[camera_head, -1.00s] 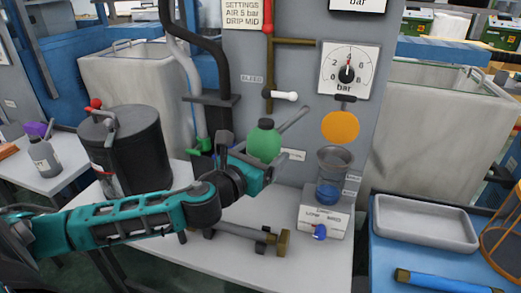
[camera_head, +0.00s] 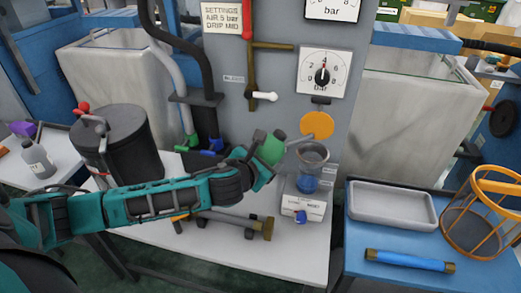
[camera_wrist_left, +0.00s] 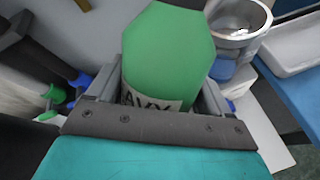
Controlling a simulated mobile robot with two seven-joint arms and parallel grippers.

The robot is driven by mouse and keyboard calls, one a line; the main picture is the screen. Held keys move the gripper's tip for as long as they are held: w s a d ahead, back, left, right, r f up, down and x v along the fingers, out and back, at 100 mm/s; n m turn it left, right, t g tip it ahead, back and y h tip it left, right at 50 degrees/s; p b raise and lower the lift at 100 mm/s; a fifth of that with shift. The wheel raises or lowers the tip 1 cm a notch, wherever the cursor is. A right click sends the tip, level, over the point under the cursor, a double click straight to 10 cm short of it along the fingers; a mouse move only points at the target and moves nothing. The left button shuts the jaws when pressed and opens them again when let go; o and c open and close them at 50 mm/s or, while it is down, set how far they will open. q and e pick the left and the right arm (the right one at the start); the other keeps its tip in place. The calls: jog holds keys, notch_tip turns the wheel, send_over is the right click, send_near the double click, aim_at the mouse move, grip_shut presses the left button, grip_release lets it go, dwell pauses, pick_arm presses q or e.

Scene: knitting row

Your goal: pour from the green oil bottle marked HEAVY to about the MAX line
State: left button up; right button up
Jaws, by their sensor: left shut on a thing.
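The green oil bottle (camera_head: 270,149) is in my left gripper (camera_head: 262,160), tilted toward the clear cup in the head view. In the left wrist view the bottle (camera_wrist_left: 168,55) fills the middle, and part of its label, reading "AVY", shows between the fingers. My left gripper is shut on it. The cup also shows in the left wrist view (camera_wrist_left: 238,22). I cannot make out a MAX line or any flowing oil. My right gripper is not in view.
A pressure gauge (camera_head: 324,74) and an orange disc (camera_head: 317,125) are on the grey panel behind the cup. A black canister (camera_head: 128,148) stands left. A grey tray (camera_head: 391,207) and a blue cylinder (camera_head: 410,260) lie on the blue table at right.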

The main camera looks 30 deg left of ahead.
aim_at(261, 149)
pick_arm(q)
jog(key=shift+w+d+r+m+g+p, duration=0.2)
jog(key=shift+r+m+g+p, duration=0.1)
jog(key=shift+m+g+p, duration=0.25)
jog(key=shift+s+f, duration=0.1)
jog(key=shift+f, duration=0.15)
jog(key=shift+n, duration=0.25)
jog(key=shift+a+r+y, duration=0.1)
jog(key=shift+r+y, duration=0.2)
jog(key=shift+r, duration=0.2)
jog(key=shift+s+r+m+g, duration=0.1)
jog(key=shift+r+m+g, duration=0.3)
jog(key=shift+r, duration=0.1)
jog(key=shift+r, duration=0.1)
jog(key=shift+r+g+y, duration=0.3)
jog(key=shift+r+g, duration=0.05)
jog(key=shift+r, duration=0.05)
